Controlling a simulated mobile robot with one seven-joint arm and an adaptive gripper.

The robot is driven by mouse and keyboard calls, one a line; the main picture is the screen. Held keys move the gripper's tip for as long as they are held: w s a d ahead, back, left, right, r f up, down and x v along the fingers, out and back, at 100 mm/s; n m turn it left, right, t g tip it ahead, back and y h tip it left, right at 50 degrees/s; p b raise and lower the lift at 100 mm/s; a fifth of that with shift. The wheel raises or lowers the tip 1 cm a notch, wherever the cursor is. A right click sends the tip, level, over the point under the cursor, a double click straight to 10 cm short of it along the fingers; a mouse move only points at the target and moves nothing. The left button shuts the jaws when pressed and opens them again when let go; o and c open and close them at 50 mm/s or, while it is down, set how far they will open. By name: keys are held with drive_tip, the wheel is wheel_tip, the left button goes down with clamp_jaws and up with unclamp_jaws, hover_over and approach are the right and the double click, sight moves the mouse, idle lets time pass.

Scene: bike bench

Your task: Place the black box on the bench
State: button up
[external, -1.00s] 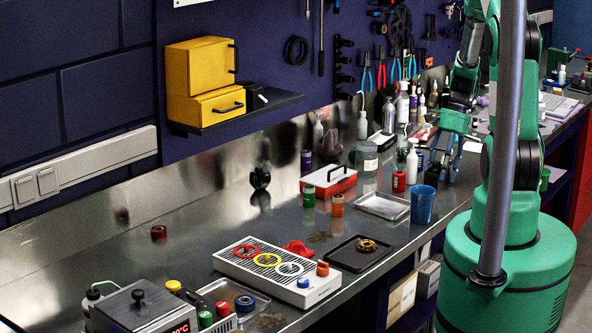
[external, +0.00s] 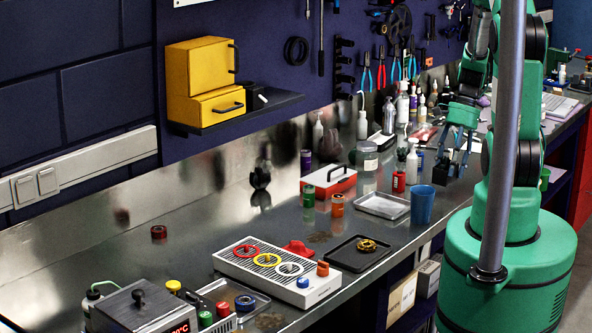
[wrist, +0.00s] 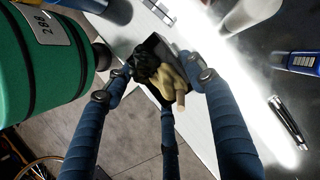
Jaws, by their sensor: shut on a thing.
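My gripper (wrist: 164,76) is shut on a black box (wrist: 153,46), with its blue fingers on either side of it in the wrist view. The box looks open at the top, and dark and tan soft-looking contents (wrist: 172,82) show in it. In the external view my gripper (external: 453,168) hangs fingers down at the right part of the metal bench (external: 215,215), near its front edge.
A blue cup (external: 422,204), a metal tray (external: 382,205) and a red bottle (external: 398,182) stand left of my gripper. Several bottles (external: 403,108) stand behind it. A small black item (external: 256,97) sits on the wall shelf.

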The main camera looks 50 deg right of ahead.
drive_tip(key=s+a, duration=0.6)
drive_tip(key=shift+s+r, duration=0.25)
drive_tip(key=shift+r, duration=0.15)
idle(0.7)
drive_tip(key=w+d+r+n, duration=0.1)
drive_tip(key=w+d+r, duration=0.1)
drive_tip(key=w+d+r+n, duration=0.1)
drive_tip(key=w+d, duration=0.2)
drive_tip(key=w+d+r+n+g+b, duration=0.1)
drive_tip(key=w+d+r, duration=0.1)
drive_tip(key=w+d, duration=0.1)
drive_tip(key=shift+w+d+r, duration=0.1)
drive_tip(key=shift+w+r, duration=0.15)
drive_tip(key=shift+r, duration=0.1)
drive_tip(key=w+d+r+n+g+b, duration=0.1)
drive_tip(key=w+d+r+n, duration=0.1)
drive_tip(key=w+d+r, duration=0.2)
drive_tip(key=w+d+r+n+h+b, duration=0.1)
drive_tip(key=w+d+r, duration=0.3)
drive_tip(key=w+r, duration=0.4)
drive_tip(key=w+d+r+n+g+b, duration=0.1)
drive_tip(key=w+d+r+n, duration=0.3)
drive_tip(key=r, duration=0.6)
drive_tip(key=shift+w+r+g, duration=0.3)
drive_tip(key=shift+w+r, duration=0.05)
drive_tip(key=shift+w, duration=0.85)
drive_tip(key=shift+s+f, duration=0.1)
